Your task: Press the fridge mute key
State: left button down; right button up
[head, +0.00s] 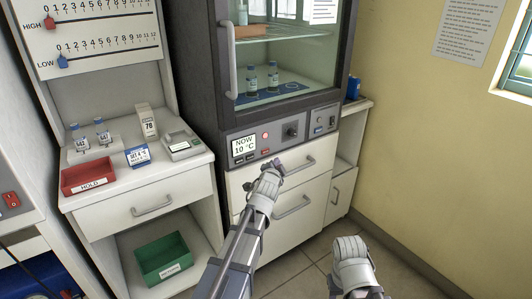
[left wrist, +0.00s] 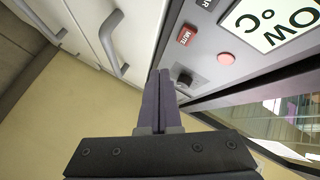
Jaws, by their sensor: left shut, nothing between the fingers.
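The fridge (head: 222,75) has a control panel with a display reading NOW 10 °C (head: 244,147). The mute key is a small red key, labelled MUTE in the left wrist view (left wrist: 185,36); in the head view it is a small red mark below the round red lamp (head: 265,135). The lamp also shows in the left wrist view (left wrist: 226,58). My left gripper (head: 277,163) is shut and empty, just below and right of the key in the head view. Its fingertips (left wrist: 160,73) appear apart from the key. My right gripper (head: 352,262) is low at right, its fingers not clear.
A dark knob (head: 291,131) sits right of the lamp on the panel. White drawers with handles (head: 292,207) lie below it. Left is a counter with a red HOLD tray (head: 88,176), vials and a small device (head: 183,146). Open floor lies at right.

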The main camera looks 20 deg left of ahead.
aim_at(269, 152)
pick_arm(q)
jog(key=shift+w+a, duration=0.65)
jog(key=shift+a, duration=0.2)
jog(key=shift+w+a, duration=0.6)
jog(key=shift+a, duration=0.25)
jog(key=shift+w+a, duration=0.15)
dwell(0.8)
jog(key=shift+w+a, duration=0.15)
jog(key=shift+a, duration=0.05)
jog(key=shift+w+a, duration=0.2)
jog(key=shift+a, duration=0.05)
dwell(0.7)
jog(key=shift+s+d, duration=0.1)
dwell(0.4)
jog(key=shift+s+d, duration=0.4)
jog(key=shift+d, duration=0.1)
jog(key=shift+s+d, duration=0.8)
jog(key=shift+d, duration=0.2)
jog(key=shift+s+d, duration=0.75)
jog(key=shift+d, duration=0.25)
